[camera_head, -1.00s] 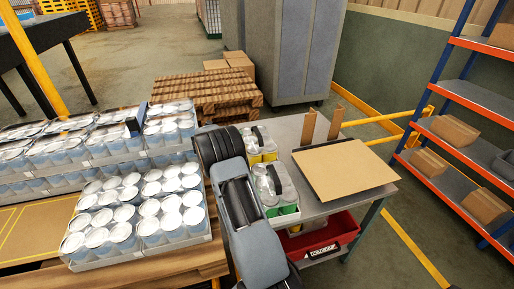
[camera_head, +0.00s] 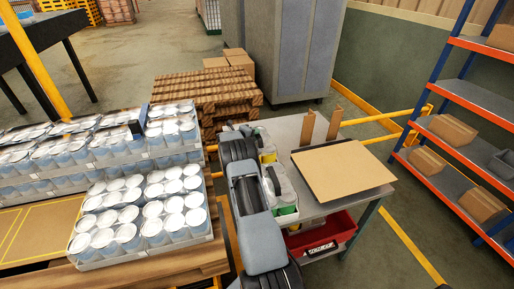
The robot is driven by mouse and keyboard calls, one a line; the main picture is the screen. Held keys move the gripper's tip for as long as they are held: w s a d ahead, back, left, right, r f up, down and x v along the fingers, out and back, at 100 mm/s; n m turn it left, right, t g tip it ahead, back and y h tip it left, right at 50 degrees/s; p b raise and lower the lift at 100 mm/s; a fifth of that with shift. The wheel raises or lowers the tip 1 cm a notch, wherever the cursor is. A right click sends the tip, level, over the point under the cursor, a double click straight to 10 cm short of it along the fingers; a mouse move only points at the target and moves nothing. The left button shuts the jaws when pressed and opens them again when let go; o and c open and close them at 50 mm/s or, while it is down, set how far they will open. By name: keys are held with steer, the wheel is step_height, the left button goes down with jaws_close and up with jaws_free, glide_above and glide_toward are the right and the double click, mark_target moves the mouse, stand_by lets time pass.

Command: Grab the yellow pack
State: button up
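The yellow pack (camera_head: 269,154) stands on the grey bench top, just right of my wrist. Its yellow lower part and pale containers show, and my arm covers its left side. My gripper is at the far end of my arm, close to the left side of the packs. Its fingers cannot be made out, so I cannot tell whether they are open or touch the pack. A similar green pack (camera_head: 287,207) stands nearer, right of my forearm and partly covered by it.
The grey bench (camera_head: 332,207) also carries a flat brown board (camera_head: 342,169). A red bin (camera_head: 318,232) sits below. Trays of white-topped cans (camera_head: 150,213) stand at left. Wooden pallets (camera_head: 200,97) are behind, and a blue and orange shelf (camera_head: 455,150) is at right.

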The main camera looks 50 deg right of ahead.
steer(key=shift+d+f, duration=0.1)
steer(key=shift+d, duration=0.1)
steer(key=shift+c, duration=0.3)
jaws_close()
steer(key=shift+a, duration=0.1)
stand_by(0.8)
